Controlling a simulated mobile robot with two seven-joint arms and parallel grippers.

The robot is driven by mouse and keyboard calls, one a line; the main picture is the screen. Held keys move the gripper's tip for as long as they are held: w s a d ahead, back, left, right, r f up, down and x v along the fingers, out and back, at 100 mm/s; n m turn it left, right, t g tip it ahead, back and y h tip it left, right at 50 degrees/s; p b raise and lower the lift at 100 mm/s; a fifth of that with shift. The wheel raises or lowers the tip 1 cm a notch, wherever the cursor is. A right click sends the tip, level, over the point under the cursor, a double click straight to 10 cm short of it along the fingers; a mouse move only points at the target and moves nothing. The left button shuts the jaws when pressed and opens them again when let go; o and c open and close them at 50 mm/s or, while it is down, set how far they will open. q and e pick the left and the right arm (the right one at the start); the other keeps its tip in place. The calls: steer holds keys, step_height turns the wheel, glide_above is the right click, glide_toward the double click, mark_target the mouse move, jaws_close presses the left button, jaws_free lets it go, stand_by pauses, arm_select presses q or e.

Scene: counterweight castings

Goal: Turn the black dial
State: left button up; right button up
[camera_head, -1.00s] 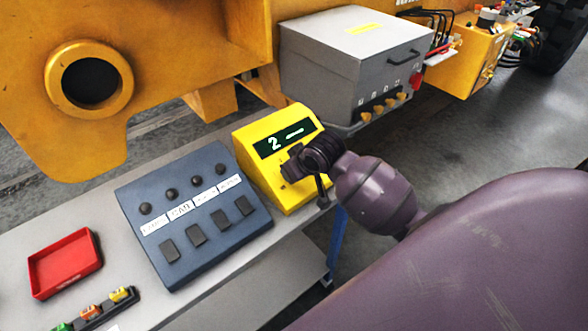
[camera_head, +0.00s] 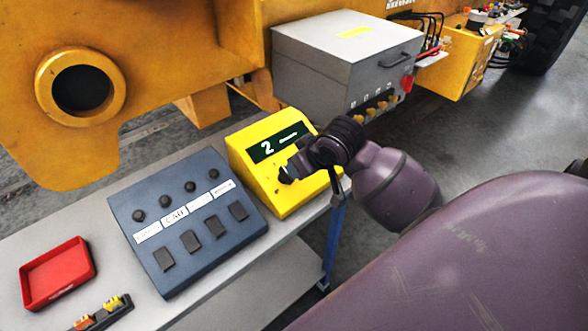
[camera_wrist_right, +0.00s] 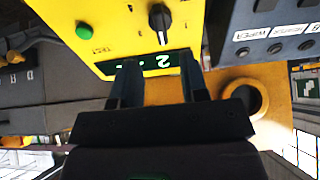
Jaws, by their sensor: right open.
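The black dial (camera_wrist_right: 160,20) sits on the face of a yellow box (camera_head: 250,172). It is a round knob with a white pointer line, seen clearly in the right wrist view. Above it the box has a dark display (camera_head: 279,143) reading 2 with a short light bar. My right gripper (camera_head: 298,165) is in front of the box face, and the dial is largely hidden behind it in the head view. In the right wrist view its two fingers (camera_wrist_right: 160,60) are apart with nothing between them, and the dial lies beyond their tips. My left gripper is out of view.
A green button (camera_wrist_right: 84,30) is beside the dial. A blue panel (camera_head: 150,190) with knobs and switches stands left of the yellow box, and a red tray (camera_head: 58,272) lies farther left on the grey bench. A grey cabinet (camera_head: 325,65) stands behind. Open floor lies to the right.

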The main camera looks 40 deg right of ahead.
steer(key=shift+v, duration=1.15)
steer(key=shift+w, duration=0.1)
steer(key=s+f, duration=0.1)
steer(key=f, duration=0.3)
steer(key=s+a+f+t+b, duration=0.1)
steer(key=s+f, duration=0.1)
steer(key=f, duration=0.3)
steer(key=s+f+t, duration=0.1)
steer(key=f, duration=0.4)
steer(key=shift+s+a+f+b, duration=0.1)
steer(key=shift+s+a+b, duration=0.15)
steer(key=shift+a+b, duration=0.15)
steer(key=s+a+f+t+b, duration=0.1)
steer(key=s+a+f+t, duration=0.1)
steer(key=s+f, duration=0.7)
steer(key=shift+a+f+h, duration=0.25)
steer(key=shift+a+h, duration=0.15)
steer(key=shift+a, duration=0.4)
steer(key=shift+s, duration=0.1)
